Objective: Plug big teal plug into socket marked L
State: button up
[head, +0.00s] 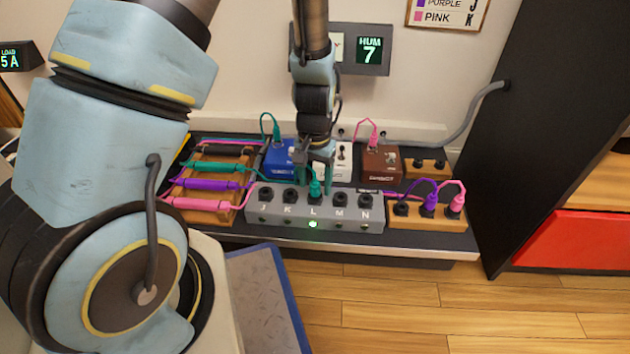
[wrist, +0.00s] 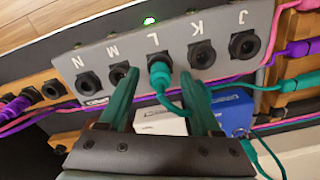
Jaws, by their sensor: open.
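The big teal plug (head: 314,188) stands in the socket marked L, the middle one on the grey socket box (head: 262,217). A green light (head: 313,224) glows below L. In the wrist view the teal plug (wrist: 159,75) sits at L with its teal cable curving back. My gripper (head: 317,172) is open just behind the plug. In the wrist view the fingers of my gripper (wrist: 158,85) are on either side of the plug and its cable, with gaps showing. Sockets J, K, M and N look empty.
A blue pedal (head: 278,158), a white pedal and a brown pedal (head: 381,164) stand behind the box. A wooden cable rack (head: 207,215) is at left. A wooden block (head: 412,222) at right holds purple (head: 429,203) and pink (head: 456,204) plugs. A screen (head: 370,52) reads HUM 7.

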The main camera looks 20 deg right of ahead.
notch_tip(320, 180, up, 11)
jog(key=p, duration=0.5)
dwell(0.4)
jog(key=w+a+r+n+t+p, duration=0.1)
jog(key=a+r+n+p, duration=0.25)
jog(key=a+r, duration=0.8)
jog(key=a+r+n+t+p, duration=0.1)
jog(key=a+r+n+p, duration=0.3)
jog(key=a+r, duration=0.75)
notch_tip(320, 180, up, 34)
jog(key=a+p, duration=0.2)
jog(key=p, duration=3.5)
jog(key=shift+w+a+r, duration=0.15)
jog(key=shift+r, duration=0.05)
